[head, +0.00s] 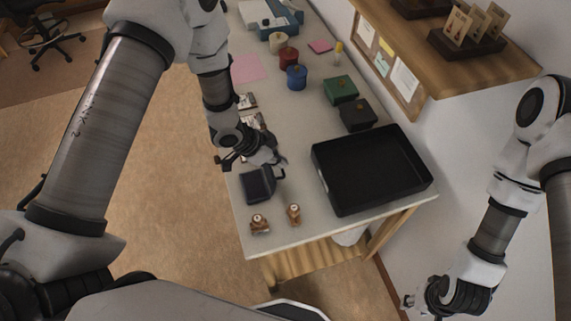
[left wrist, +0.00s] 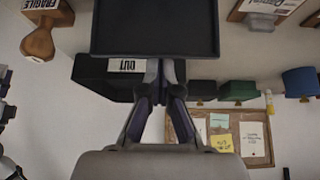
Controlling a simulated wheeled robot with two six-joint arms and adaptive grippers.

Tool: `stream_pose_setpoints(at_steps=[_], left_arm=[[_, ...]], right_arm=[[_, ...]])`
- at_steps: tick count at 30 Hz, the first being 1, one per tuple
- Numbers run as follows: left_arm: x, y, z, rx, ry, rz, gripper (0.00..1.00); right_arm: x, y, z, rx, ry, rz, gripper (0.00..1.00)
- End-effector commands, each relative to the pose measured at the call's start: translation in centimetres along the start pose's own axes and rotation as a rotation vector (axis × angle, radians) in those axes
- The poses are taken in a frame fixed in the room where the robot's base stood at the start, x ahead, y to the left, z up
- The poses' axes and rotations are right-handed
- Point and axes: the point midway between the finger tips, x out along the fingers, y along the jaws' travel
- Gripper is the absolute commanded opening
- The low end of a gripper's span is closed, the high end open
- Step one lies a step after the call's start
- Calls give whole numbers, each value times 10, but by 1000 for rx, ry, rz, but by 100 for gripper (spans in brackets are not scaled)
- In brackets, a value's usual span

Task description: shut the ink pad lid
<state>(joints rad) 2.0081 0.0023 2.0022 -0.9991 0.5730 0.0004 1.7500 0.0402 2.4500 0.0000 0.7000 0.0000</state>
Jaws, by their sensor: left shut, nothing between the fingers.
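The dark ink pad (head: 257,187) lies near the front left of the table. In the left wrist view a flat dark panel with a raised rim, likely part of the ink pad (left wrist: 155,28), fills the top middle. I cannot tell clearly how far the lid is open. My left gripper (head: 277,166) is shut and empty, right at the pad's far right edge. In the left wrist view its fingertips (left wrist: 164,68) are together just below the panel; contact is unclear. My right gripper (head: 408,300) is off the table at the lower right, too small to read.
A large black tray (head: 325,188) stands right of the pad. Two wooden stamps (head: 294,214) stand near the front edge. Red and blue round pots (head: 297,77) and green and black boxes (head: 340,89) are further back. A shelf (head: 470,62) overhangs the right side.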

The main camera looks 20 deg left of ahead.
Motion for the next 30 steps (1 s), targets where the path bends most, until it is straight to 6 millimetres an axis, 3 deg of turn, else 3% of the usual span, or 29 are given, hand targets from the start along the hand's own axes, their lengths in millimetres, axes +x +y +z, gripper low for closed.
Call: stream_pose_setpoints(at_steps=[30], left_arm=[[-3,-2,0,1,62,-2,0]], right_arm=[[4,0,0,0,0,0,40]])
